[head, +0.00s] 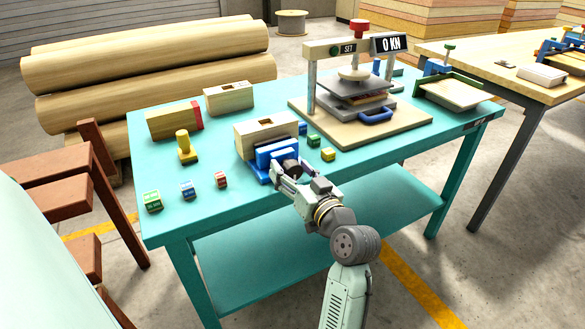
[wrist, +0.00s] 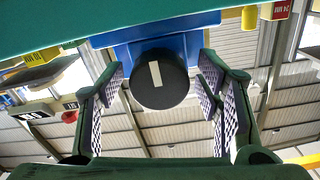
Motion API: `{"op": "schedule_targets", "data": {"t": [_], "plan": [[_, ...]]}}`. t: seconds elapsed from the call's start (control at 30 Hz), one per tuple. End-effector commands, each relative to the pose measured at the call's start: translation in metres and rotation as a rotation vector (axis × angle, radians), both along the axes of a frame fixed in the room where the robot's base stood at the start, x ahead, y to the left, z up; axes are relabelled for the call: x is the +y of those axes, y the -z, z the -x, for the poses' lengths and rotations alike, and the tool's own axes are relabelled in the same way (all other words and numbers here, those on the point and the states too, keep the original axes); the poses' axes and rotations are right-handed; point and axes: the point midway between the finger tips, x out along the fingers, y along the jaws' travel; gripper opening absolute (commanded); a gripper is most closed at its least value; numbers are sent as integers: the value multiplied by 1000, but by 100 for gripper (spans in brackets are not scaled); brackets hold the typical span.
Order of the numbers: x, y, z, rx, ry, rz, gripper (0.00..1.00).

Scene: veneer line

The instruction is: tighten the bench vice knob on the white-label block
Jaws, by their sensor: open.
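A blue bench vice (head: 277,154) stands near the front edge of the teal table, against a wooden block (head: 265,133) with a slot in its top. I cannot make out a white label on this block. The vice's round black knob (wrist: 162,80) has a pale stripe on its face, standing near upright in the wrist view. The knob also shows as a dark end in the head view (head: 291,167). My gripper (wrist: 160,78) is open, with one finger on each side of the knob and a visible gap to each.
On the teal table (head: 225,205), a press (head: 352,95) stands right of the vice. Two other wooden blocks (head: 229,98) (head: 170,122), a yellow peg piece (head: 184,147) and several small coloured cubes (head: 187,190) lie around it.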

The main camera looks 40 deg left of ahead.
Motion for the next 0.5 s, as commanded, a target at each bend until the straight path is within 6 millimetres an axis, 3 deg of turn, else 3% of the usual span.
{"op": "schedule_targets", "data": {"t": [0.23,0.5], "plan": [[0,0,0,0,0,0,58],[0,0,0,0,0,0,40]]}}
